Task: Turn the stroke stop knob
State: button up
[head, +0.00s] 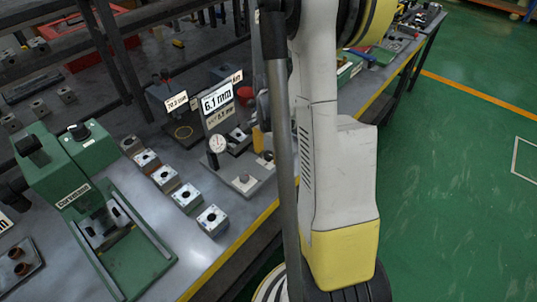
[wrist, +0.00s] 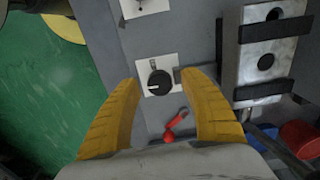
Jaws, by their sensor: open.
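In the wrist view a round black knob (wrist: 160,84) with a pale pointer line sits on a small white plate (wrist: 142,72) on a grey panel. I cannot read any label that names it as the stroke stop knob. My gripper (wrist: 159,79) is open, with its yellow fingers at either side of the knob. The right fingertip is close to the plate's edge; I cannot tell whether either finger touches the knob. In the head view my arm hides the gripper and this knob.
A red lever (wrist: 175,126) lies just below the knob, between the fingers. A metal block in black clamps (wrist: 266,62) stands to the right. In the head view a green press (head: 68,170), a row of valve blocks (head: 186,197) and a "6.1 mm" display (head: 217,98) stand on the bench.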

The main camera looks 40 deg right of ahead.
grip_shut()
jog(key=shift+n, duration=0.4)
jog(key=n, duration=0.4)
jog(key=shift+b, duration=0.3)
jog(key=n, duration=0.4)
jog(key=shift+n, duration=0.5)
grip_release()
